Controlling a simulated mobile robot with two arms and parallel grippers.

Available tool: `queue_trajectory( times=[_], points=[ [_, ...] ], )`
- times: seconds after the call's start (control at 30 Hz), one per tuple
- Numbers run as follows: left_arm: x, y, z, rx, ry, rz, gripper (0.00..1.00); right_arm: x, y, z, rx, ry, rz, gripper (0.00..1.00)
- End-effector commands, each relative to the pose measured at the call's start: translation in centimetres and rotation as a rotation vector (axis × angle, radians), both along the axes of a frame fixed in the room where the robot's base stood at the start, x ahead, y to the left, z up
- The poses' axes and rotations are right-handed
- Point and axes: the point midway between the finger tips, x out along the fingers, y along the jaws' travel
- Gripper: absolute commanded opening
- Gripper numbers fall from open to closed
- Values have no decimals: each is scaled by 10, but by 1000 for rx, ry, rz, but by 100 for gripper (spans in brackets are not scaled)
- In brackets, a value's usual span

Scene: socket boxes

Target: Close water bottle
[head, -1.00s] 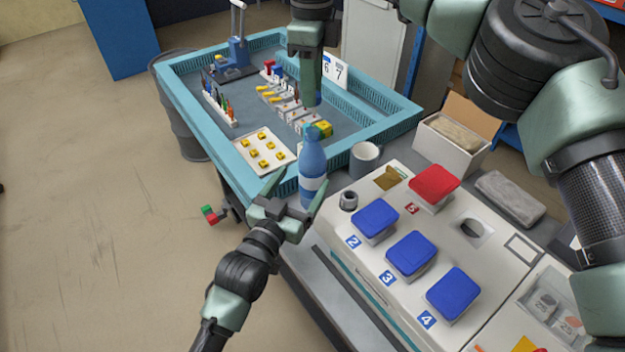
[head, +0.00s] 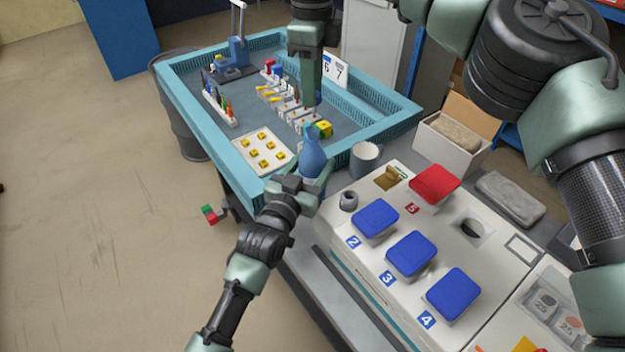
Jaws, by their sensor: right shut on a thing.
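The blue water bottle (head: 312,158) stands upright at the near corner of the light blue-rimmed workbench. Its lower part is hidden behind my left gripper (head: 300,180). That gripper is at the bottle's lower half, with its fingers spread around the sides; it looks open. I cannot tell whether the fingers touch the bottle.
A grey mug (head: 364,158) stands right of the bottle. The white panel (head: 330,232) with blue and red lidded boxes lies to the right. A white tray of yellow pieces (head: 264,150) lies left of the bottle. An open carton (head: 452,140) stands behind the panel.

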Motion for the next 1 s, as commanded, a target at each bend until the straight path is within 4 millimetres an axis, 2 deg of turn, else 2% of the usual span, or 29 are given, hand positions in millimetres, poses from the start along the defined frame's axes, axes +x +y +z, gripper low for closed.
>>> queue_trajectory(
  times=[0.03, 0.1, 0.33, 0.63, 1.0],
  points=[
    [0, 0, 0, 0, 0, 0, 18, 0, 0, 0, 0, 0, 0, 0],
    [0, 0, 0, 0, 0, 0, 0, 0, 0, 0, 0, 0, 0, 0],
    [0, 0, 0, 0, 0, 0, 0, 0, 0, -7, -2, 1, 1, 0],
    [0, 0, 0, 0, 0, 0, 0, -1, 0, -48, -3, 2, 0, 0],
    [0, 0, 0, 0, 0, 0, 0, 0, 1, -49, -1, -1, 0, 0]
  ],
)
